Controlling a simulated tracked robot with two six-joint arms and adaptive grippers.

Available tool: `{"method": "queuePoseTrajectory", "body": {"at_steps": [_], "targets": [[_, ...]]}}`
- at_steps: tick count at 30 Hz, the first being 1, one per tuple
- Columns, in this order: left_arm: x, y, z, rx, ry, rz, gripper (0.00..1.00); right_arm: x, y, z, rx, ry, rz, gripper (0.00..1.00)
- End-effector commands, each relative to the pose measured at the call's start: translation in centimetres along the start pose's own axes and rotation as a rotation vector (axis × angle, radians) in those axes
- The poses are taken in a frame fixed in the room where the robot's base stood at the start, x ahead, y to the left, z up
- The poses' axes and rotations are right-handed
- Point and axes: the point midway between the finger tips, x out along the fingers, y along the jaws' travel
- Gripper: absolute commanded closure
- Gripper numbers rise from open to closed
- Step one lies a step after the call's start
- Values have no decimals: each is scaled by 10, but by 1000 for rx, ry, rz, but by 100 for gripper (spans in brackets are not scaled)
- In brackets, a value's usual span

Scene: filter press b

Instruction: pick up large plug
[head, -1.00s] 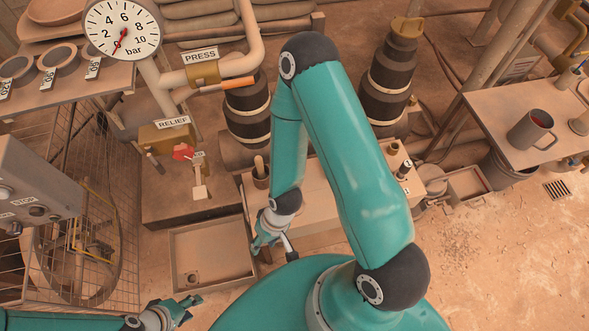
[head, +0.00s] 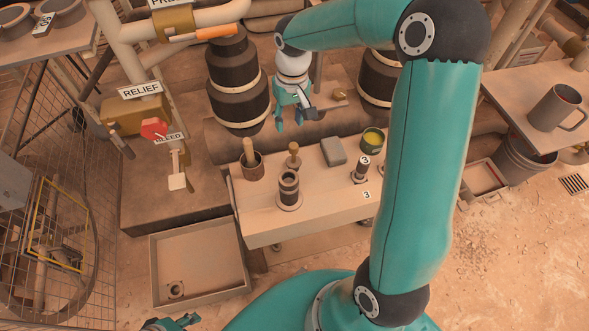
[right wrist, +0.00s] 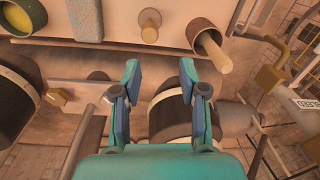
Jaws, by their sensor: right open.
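The larger of two dark, ringed cylinders, which looks like the large plug (head: 289,187), stands upright on a round base near the front of the pale bench (head: 310,215). A smaller dark cylinder (head: 361,169) stands to its right by a "3" label. My right gripper (head: 289,123) is open and empty, beyond the bench's back edge and behind the large plug. In the right wrist view its two fingers (right wrist: 160,85) are spread with nothing between them. I cannot make out the large plug there. My left gripper (head: 178,322) is partly cut off at the bottom edge.
A pot with a wooden handle (head: 252,166), a wooden peg (head: 293,155), a grey block (head: 333,151) and a green tin (head: 372,140) stand along the bench's back. Dark ribbed cylinders (head: 238,80) rise behind. A shallow tray (head: 198,262) lies at left.

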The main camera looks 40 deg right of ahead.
Motion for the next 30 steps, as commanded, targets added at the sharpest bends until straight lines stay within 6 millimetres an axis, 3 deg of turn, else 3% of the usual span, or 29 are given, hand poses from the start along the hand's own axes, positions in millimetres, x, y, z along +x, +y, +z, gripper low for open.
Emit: {"method": "queuePoseTrajectory", "body": {"at_steps": [5,18,30], "targets": [[10,-4,0,0,1,0,60,1,15,1,26,-6,28,58],[26,-9,0,0,1,0,60,89,16,3,23,-10,26,58],[33,-12,0,0,1,0,60,122,17,4,24,-9,26,58]]}}
